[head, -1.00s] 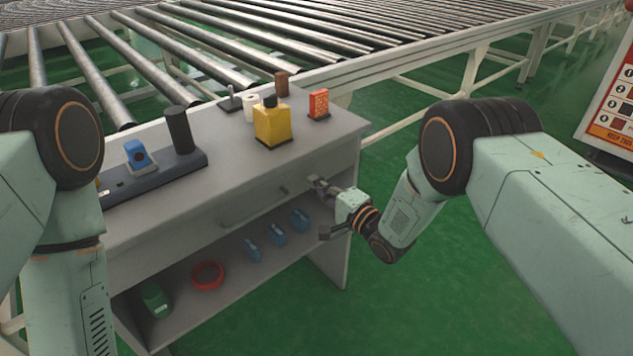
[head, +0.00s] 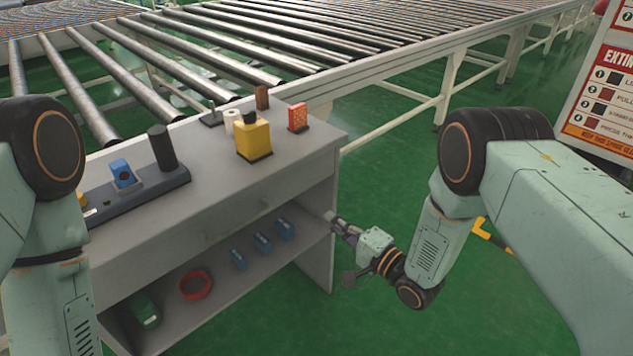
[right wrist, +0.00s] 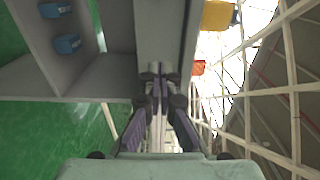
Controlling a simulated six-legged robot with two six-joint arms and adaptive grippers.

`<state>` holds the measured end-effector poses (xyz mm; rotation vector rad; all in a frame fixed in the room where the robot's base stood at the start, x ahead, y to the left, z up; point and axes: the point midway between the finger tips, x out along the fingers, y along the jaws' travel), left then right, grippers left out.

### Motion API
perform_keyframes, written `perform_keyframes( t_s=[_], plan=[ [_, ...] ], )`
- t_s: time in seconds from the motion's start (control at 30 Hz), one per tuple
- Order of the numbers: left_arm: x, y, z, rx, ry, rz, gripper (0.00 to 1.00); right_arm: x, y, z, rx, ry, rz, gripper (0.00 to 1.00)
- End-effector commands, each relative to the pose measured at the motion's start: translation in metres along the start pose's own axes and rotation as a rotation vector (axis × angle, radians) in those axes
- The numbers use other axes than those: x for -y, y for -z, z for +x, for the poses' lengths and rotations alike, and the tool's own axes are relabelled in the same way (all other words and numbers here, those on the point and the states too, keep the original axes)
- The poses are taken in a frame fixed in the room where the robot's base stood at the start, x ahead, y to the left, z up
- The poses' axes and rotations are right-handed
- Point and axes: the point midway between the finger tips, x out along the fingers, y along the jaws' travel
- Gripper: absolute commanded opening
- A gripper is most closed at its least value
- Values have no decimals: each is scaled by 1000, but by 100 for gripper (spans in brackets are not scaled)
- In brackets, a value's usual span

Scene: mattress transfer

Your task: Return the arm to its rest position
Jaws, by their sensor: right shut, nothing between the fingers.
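My right gripper (head: 338,226) is shut and empty, just off the right end of the grey workbench (head: 300,165) in the head view. In the right wrist view its fingers (right wrist: 158,85) are together in front of the bench's grey edge, with nothing between them. My right arm comes in from the right, bent down at the elbow. My left arm shows at the left edge of the head view; its gripper is out of the picture.
The shelf below holds a red ring (head: 196,285), several blue items and a green item (head: 145,312). A roller conveyor (head: 330,75) runs behind. Green floor (head: 390,190) lies free right of the bench.

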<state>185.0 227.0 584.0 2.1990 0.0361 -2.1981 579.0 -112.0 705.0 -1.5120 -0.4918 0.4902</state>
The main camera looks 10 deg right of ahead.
Motion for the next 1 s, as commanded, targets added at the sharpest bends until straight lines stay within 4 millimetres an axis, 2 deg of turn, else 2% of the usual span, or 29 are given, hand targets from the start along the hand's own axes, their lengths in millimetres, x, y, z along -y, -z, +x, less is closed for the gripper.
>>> perform_keyframes(
  t_s=[0.17,0.27,0.37,0.47,0.57,0.67,0.73,0.87,0.9,1.0],
  plan=[
    [0,0,0,0,0,0,55,-1,0,-1,0,-3,-39,0],
    [0,0,0,0,0,0,55,-11,3,-2,-9,-48,-159,0],
    [0,0,0,0,0,0,55,-39,5,-17,-33,-179,-319,0],
    [0,0,0,0,0,0,55,-74,2,-45,-32,-357,-469,0],
    [0,0,0,0,0,0,55,-106,-7,-83,9,-554,-598,0],
    [0,0,0,0,0,0,55,-135,-22,-132,96,-761,-706,0],
    [0,0,0,0,0,0,55,-150,-36,-173,187,-907,-763,0],
    [0,0,0,0,0,0,55,-162,-68,-251,388,-1135,-816,0],
    [0,0,0,0,0,0,55,-161,-79,-274,453,-1195,-818,0],
    [0,0,0,0,0,0,55,-153,-105,-327,598,-1315,-797,0]
  ],
)
